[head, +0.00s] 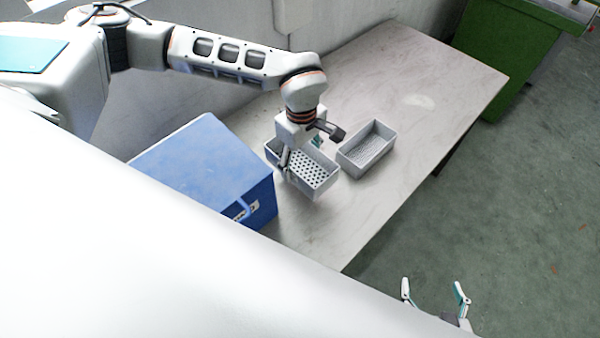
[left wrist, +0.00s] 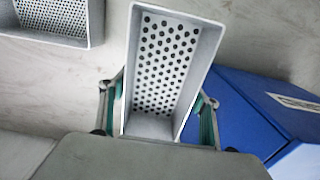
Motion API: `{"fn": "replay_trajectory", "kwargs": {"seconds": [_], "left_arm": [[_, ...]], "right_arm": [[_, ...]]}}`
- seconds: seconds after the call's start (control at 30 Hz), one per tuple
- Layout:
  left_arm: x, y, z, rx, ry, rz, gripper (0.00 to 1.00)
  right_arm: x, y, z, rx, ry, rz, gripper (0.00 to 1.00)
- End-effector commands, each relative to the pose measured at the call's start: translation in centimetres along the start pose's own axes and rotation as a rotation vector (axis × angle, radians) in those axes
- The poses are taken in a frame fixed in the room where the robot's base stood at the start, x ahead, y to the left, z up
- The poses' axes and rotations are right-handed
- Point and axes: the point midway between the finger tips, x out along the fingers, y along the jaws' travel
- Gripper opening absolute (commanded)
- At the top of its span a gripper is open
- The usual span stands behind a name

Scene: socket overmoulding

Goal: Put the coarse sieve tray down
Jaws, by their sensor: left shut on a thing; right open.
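The coarse sieve tray (head: 314,176) is a grey rectangular tray with large round holes in its floor. My left gripper (head: 300,158) is shut on it, and the arm hides part of the tray in the head view. In the left wrist view the coarse sieve tray (left wrist: 168,62) sits between the two fingers of my left gripper (left wrist: 160,110), one against each long side. I cannot tell whether its underside touches the table. My right gripper (head: 436,296) is open and empty, at the lower right of the head view, apart from the table.
A second grey tray with finer holes (head: 367,150) stands to the right on the table (head: 420,85). A blue box (head: 205,165) stands close on the left. The far right of the table is clear.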

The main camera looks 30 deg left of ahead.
Motion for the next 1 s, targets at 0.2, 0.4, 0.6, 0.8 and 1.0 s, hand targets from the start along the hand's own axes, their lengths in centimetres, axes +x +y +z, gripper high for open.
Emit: {"fn": "replay_trajectory", "kwargs": {"seconds": [0.2,0.4,0.6,0.8,1.0], "left_arm": [[2.6,0.0,0.0,0.000,0.000,0.000,0.38],[4.0,0.0,0.0,-0.001,0.000,-0.001,0.38],[6.8,0.0,0.0,0.000,0.000,0.000,0.38],[7.0,0.1,0.0,0.000,0.001,0.002,0.38],[7.3,0.0,0.0,0.000,0.001,0.001,0.38]], "right_arm": [[0.0,0.0,0.1,0.000,-0.004,0.000,0.79],[0.1,0.0,0.1,0.001,-0.003,0.001,0.79],[0.0,0.0,0.0,0.002,-0.002,0.001,0.79],[0.0,0.0,-0.2,0.002,0.000,0.002,0.79],[0.1,0.0,-0.2,0.003,0.004,0.002,0.79]]}}
